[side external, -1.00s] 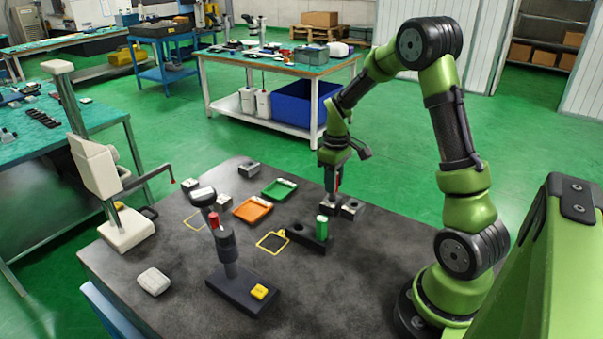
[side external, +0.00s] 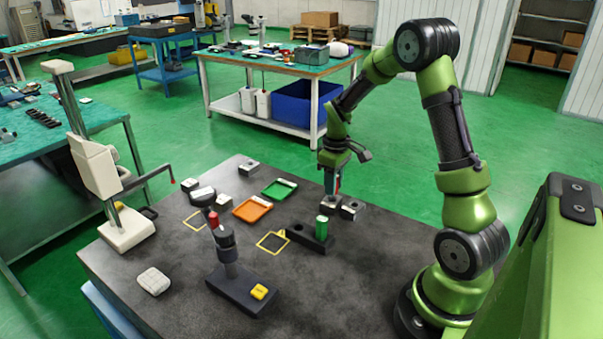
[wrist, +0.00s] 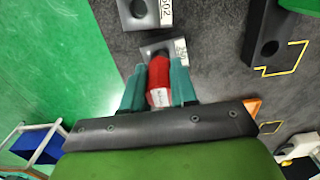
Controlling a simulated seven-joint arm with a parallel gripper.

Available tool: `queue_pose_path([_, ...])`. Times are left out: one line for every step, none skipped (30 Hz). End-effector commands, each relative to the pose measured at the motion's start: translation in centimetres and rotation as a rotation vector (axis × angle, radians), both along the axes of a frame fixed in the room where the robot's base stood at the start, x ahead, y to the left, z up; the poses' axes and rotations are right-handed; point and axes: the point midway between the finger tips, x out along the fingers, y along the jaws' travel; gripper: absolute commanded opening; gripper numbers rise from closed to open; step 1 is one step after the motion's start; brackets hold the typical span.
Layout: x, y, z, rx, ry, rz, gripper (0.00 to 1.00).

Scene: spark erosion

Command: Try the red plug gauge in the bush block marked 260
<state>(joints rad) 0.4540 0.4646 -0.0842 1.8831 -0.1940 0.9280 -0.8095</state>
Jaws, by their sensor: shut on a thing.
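My gripper (wrist: 158,88) is shut on the red plug gauge (wrist: 159,76), with one teal finger on each side of it. In the wrist view the gauge's far end is over the dark bore of a grey bush block (wrist: 150,47). That block's label is partly hidden and hard to read. In the side view my gripper (side external: 337,181) is right above this block (side external: 331,204), with the gauge upright. I cannot tell how far, if at all, the gauge is inside the bore. A second bush block (wrist: 130,18) stands beside it, its bore empty.
A dark holder (side external: 305,236) with a green plug gauge (side external: 321,228) stands close by in front. An orange tray (side external: 252,209) and a green tray (side external: 279,189) lie to the left. A dark gauge stand (side external: 240,289) is at the front. The tabletop at front right is clear.

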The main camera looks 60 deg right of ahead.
Motion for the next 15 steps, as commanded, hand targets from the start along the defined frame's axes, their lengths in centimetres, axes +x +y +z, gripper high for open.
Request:
queue_pose_path([0.0, 0.01, -0.07, 0.0, 0.0, 0.0, 0.0])
queue_pose_path([0.0, 0.01, -0.11, 0.0, 0.0, 0.0, 0.0])
queue_pose_path([0.0, 0.01, -0.16, 0.0, 0.0, 0.0, 0.0])
queue_pose_path([0.0, 0.01, -0.19, 0.0, 0.0, 0.0, 0.0])
queue_pose_path([-0.01, 0.0, -0.23, 0.0, 0.0, 0.0, 0.0])
queue_pose_path([0.0, 0.01, -0.28, 0.0, 0.0, 0.0, 0.0])
queue_pose_path([0.0, 0.01, -0.31, 0.0, 0.0, 0.0, 0.0])
queue_pose_path([0.0, 0.0, -0.35, 0.0, 0.0, 0.0, 0.0])
queue_pose_path([0.0, 0.0, -0.39, 0.0, 0.0, 0.0, 0.0])
queue_pose_path([0.0, 0.0, -0.43, 0.0, 0.0, 0.0, 0.0])
queue_pose_path([0.0, 0.0, -0.46, 0.0, 0.0, 0.0, 0.0])
queue_pose_path([0.01, 0.0, -0.51, 0.0, 0.0, 0.0, 0.0])
queue_pose_path([0.01, 0.0, -0.55, 0.0, 0.0, 0.0, 0.0])
queue_pose_path([0.01, 0.0, -0.58, 0.0, -0.001, 0.0, 0.0])
queue_pose_path([0.01, 0.0, -0.63, 0.0, -0.001, 0.0, 0.0])
